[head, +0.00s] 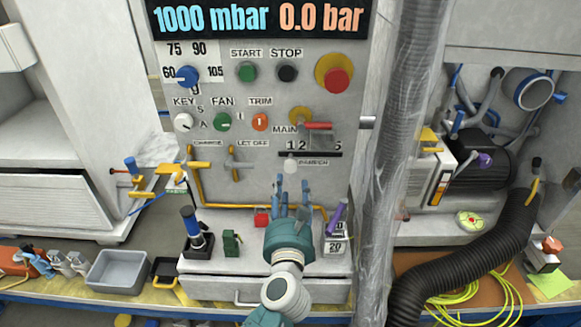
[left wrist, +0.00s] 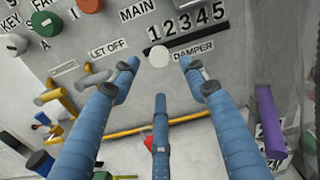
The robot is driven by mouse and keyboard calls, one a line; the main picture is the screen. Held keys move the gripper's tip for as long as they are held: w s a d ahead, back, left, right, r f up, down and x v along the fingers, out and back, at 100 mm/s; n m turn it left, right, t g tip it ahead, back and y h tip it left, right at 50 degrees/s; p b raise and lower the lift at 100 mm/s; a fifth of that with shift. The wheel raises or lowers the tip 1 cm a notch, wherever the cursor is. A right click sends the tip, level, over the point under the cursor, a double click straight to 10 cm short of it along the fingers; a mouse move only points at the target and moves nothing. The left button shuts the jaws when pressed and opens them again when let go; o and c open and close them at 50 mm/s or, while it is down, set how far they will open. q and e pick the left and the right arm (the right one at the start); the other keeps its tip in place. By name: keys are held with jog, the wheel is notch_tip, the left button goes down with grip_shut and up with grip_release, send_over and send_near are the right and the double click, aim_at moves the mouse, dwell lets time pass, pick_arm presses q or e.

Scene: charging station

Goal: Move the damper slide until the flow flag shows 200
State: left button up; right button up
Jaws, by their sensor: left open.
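The damper slide has a round white knob (head: 290,166) under a row of numbers on the grey panel. In the left wrist view the knob (left wrist: 159,56) sits near the left end of a black slot (left wrist: 205,33), below the 1. A DAMPER label (left wrist: 193,51) is just right of the knob. My left gripper (head: 292,186) is open, its blue fingers pointing at the panel. In the left wrist view, its two upper fingertips flank the knob, with no clear contact; the third finger is below. I cannot make out a flow flag. My right gripper is not in view.
The LET OFF lever (head: 236,165) and a yellow pipe (head: 235,206) are left of and below the knob. The red-handled MAIN valve (head: 318,125) is above right. A purple-handled item (head: 337,215) stands right of my gripper. A wrapped grey column (head: 402,130) is further right.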

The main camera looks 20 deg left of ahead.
aim_at(290, 170)
pick_arm(q)
jog(key=p+x, duration=0.1)
jog(key=x, duration=0.8)
jog(key=shift+w, duration=0.1)
